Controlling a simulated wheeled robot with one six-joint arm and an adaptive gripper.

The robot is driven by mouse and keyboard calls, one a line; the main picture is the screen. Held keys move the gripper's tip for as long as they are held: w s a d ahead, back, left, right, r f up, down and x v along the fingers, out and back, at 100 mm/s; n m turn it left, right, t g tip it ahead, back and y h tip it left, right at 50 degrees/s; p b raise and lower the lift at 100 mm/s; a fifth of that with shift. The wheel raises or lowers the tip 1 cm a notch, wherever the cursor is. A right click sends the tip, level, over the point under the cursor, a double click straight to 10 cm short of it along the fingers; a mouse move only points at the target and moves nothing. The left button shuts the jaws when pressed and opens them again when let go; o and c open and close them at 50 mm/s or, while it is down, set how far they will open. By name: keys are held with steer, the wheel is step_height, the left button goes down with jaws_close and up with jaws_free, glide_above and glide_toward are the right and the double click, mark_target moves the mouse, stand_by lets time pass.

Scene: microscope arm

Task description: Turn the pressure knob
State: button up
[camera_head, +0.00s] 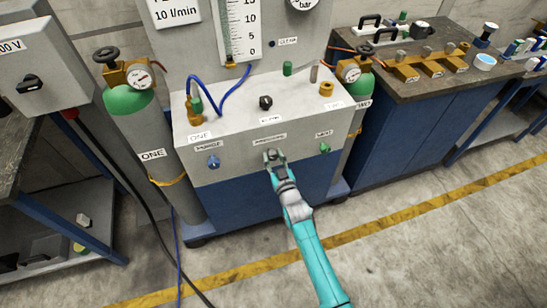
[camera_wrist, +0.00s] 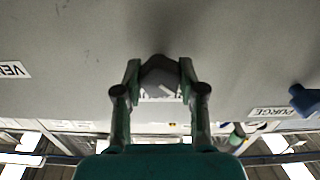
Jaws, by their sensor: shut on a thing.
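The pressure knob (camera_wrist: 159,76) is dark grey with a light mark on its face, on the grey front panel of the cabinet. In the wrist view it sits between the two fingers of my gripper (camera_wrist: 160,68), which is shut on it from both sides. In the head view my gripper (camera_head: 273,156) is at the panel just under the PRESSURE label (camera_head: 269,137) and hides most of the knob. The exact angle of the mark is hard to tell.
A blue purge knob (camera_head: 213,161) is left of my gripper and a green vent knob (camera_head: 324,147) is right. A black knob (camera_head: 265,102) stands on the cabinet top (camera_head: 240,120). A gas cylinder (camera_head: 150,150) stands at the left. The floor in front is clear.

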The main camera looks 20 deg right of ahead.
steer(key=shift+m, duration=0.3)
steer(key=o, duration=1.1)
steer(key=shift+o, duration=0.2)
steer(key=s, duration=1.2)
